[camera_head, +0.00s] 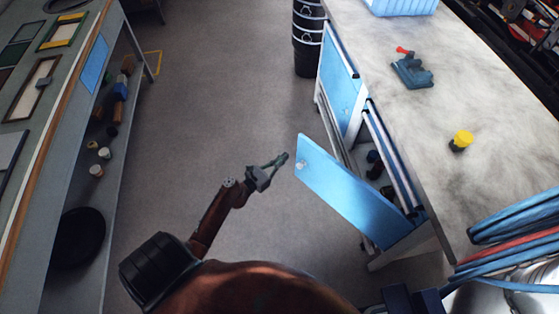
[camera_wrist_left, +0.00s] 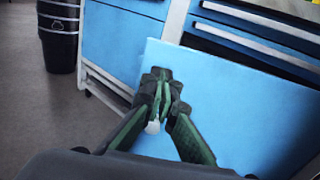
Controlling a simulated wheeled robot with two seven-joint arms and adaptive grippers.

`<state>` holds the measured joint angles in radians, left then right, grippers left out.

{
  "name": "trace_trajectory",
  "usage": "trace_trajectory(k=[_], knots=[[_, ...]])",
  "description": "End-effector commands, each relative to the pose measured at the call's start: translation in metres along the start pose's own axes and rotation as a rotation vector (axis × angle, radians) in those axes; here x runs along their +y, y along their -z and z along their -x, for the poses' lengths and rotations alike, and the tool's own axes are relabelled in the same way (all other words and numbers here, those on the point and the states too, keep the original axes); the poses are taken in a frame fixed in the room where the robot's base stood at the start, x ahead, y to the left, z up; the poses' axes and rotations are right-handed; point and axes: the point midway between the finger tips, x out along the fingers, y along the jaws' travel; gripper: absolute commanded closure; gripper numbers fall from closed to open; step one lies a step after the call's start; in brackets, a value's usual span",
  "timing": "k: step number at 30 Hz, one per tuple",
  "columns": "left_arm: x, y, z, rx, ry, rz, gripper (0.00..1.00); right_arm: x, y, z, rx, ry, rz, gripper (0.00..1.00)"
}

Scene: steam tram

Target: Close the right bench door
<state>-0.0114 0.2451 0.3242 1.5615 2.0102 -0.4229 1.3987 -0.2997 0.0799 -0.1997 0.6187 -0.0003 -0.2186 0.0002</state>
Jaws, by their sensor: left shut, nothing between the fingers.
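The right bench door (camera_head: 355,195) is a light blue panel standing open from the bench on the right. Its free edge points out into the aisle, and a pale round knob sits near that edge. My left gripper (camera_head: 285,158) is shut and empty, just left of the door's free edge. In the left wrist view the shut fingers (camera_wrist_left: 162,78) appear in front of the blue door (camera_wrist_left: 225,100), with the pale knob (camera_wrist_left: 152,127) near them. I cannot tell whether they touch the door. My right gripper is not in view.
The other blue door (camera_head: 340,80) of the bench is closed. The bench top (camera_head: 390,130) carries a small blue vise (camera_head: 411,72) and a yellow-capped item (camera_head: 462,140). Stacked black buckets (camera_head: 308,40) stand beyond. A shelf unit (camera_head: 75,120) lines the left. The aisle floor (camera_head: 220,90) is clear.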

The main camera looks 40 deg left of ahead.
Motion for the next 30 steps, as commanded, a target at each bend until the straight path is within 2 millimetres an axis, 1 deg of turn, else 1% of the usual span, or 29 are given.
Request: trace_trajectory(k=[1, 3, 8, 10, 12, 15, 18, 30], knots=[[0.000, 0.001, -0.012, -0.001, 0.002, -0.003, 1.00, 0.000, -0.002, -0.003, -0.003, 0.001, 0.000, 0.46], [0.000, 0.001, -0.027, -0.001, 0.001, -0.003, 1.00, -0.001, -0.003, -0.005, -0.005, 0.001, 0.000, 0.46], [0.001, 0.001, -0.057, 0.000, 0.000, -0.004, 1.00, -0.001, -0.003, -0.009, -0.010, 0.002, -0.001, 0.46], [0.001, 0.002, -0.067, 0.001, 0.001, -0.003, 1.00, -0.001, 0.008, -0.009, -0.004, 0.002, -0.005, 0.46], [0.003, 0.002, -0.075, 0.001, -0.002, -0.003, 1.00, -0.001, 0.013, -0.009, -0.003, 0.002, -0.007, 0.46], [0.002, 0.001, -0.084, 0.000, -0.001, -0.003, 1.00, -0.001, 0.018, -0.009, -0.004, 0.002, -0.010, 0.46], [0.002, 0.001, -0.089, 0.001, -0.001, -0.003, 1.00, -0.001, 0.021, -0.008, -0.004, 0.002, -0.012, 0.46], [0.002, 0.000, -0.090, 0.000, -0.002, -0.003, 1.00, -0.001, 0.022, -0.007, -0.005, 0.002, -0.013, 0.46]])
